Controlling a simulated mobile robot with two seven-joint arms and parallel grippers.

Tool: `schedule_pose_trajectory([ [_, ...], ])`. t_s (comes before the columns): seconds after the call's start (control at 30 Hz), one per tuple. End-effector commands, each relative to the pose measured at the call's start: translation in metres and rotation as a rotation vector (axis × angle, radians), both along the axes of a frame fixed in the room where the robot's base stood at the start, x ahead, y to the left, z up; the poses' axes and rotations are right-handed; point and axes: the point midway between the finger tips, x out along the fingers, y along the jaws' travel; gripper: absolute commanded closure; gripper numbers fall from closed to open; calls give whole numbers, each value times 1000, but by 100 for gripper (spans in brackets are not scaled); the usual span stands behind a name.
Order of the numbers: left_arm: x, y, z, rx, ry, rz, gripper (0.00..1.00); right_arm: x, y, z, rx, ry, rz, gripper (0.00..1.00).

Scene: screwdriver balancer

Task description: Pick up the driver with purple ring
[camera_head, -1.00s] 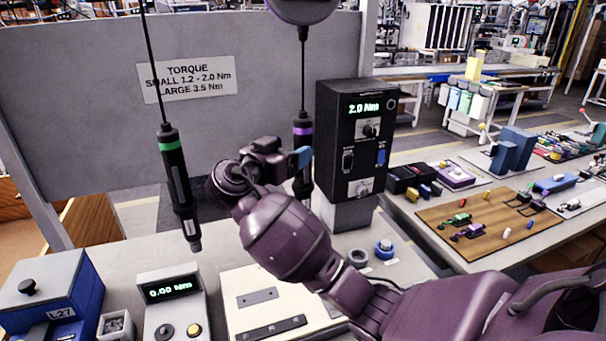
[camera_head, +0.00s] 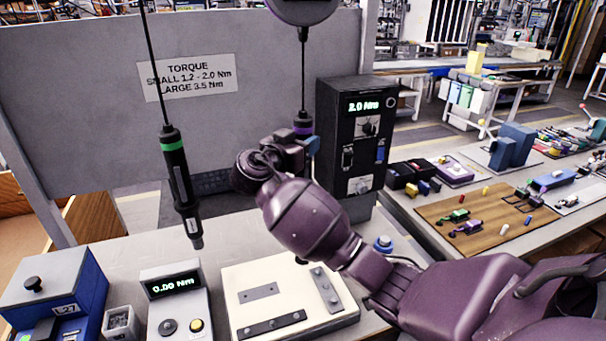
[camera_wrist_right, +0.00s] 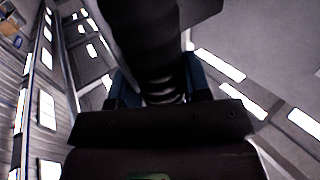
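The driver with the purple ring (camera_head: 303,124) hangs upright on a cable, left of the black torque box. Its lower body is hidden behind my right gripper (camera_head: 303,146) and wrist. My right gripper is at the driver just below the ring, with a blue fingertip on its right side. In the right wrist view, the driver's dark ribbed body (camera_wrist_right: 160,60) lies between the two blue fingers, close to both. Whether they press on it cannot be told. My left gripper is not in view.
A driver with a green ring (camera_head: 180,185) hangs at left. The black torque box (camera_head: 352,140), reading 2.0 Nm, stands just right of my gripper. Below are a white plate fixture (camera_head: 250,275), a 0.00 Nm meter (camera_head: 172,300) and a blue box (camera_head: 60,290).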

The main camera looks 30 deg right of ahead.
Motion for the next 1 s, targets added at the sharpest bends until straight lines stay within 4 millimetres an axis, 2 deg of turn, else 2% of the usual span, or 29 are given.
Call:
schedule_pose_trajectory([
  [0.03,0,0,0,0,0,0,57,0,0,0,0,0,0,74],
  [0.2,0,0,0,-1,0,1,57,0,0,0,0,0,0,99],
  [0.57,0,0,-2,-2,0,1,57,0,0,9,1,-5,0,99],
  [1.0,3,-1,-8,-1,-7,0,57,0,1,76,0,-9,2,99],
])
